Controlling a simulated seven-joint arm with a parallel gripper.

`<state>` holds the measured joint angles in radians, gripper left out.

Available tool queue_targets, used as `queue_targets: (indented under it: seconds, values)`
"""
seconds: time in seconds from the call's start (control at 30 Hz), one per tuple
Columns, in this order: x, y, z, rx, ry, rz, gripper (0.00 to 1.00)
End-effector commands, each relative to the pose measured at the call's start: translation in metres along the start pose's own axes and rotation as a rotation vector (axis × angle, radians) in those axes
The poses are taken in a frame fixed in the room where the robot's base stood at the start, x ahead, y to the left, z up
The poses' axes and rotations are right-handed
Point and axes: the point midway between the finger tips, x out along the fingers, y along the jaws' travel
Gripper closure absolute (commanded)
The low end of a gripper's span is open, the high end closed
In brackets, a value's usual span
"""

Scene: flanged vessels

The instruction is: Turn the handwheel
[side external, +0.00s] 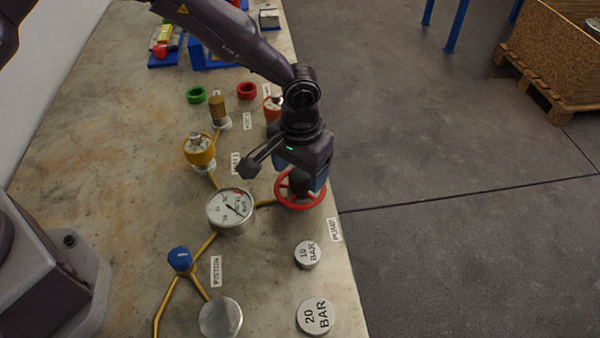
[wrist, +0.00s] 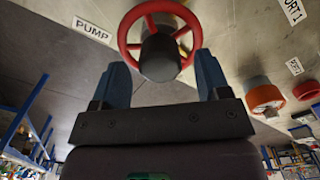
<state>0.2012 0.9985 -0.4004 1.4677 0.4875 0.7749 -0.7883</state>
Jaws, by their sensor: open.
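The red handwheel (side external: 300,203) lies flat near the table's right edge, beside the PUMP label. In the wrist view the handwheel (wrist: 187,12) shows its red rim and spokes around a dark hub (wrist: 159,55). My gripper (side external: 303,185) is directly above the wheel and hides part of it in the side view. In the wrist view my gripper (wrist: 162,75) has its two blue fingers apart, one on each side of the hub. Nothing is seen clamped between them. I cannot tell whether the fingers touch the hub or the rim.
A pressure gauge (side external: 230,210) stands left of the wheel, joined by a yellow pipe. A yellow-collared vessel (side external: 199,152) and an orange one (side external: 270,110) stand behind. A 10 BAR weight (side external: 307,254) and a 20 BAR weight (side external: 315,316) lie in front. The floor drops off right of the table.

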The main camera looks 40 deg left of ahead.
Motion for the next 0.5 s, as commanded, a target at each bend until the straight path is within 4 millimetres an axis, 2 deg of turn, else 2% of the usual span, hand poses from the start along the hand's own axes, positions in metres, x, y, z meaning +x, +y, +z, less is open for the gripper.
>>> queue_targets:
  seconds: [0.03,0.2,0.47,0.5]
  values:
    - [0.007,0.0,0.0,-0.001,-0.002,-0.001,0.31]
    - [0.017,0.0,0.0,0.0,0.0,0.0,0.31]
    - [0.018,0.0,0.0,0.0,0.001,0.0,0.31]
    - [0.018,0.0,0.0,0.0,0.001,0.0,0.35]
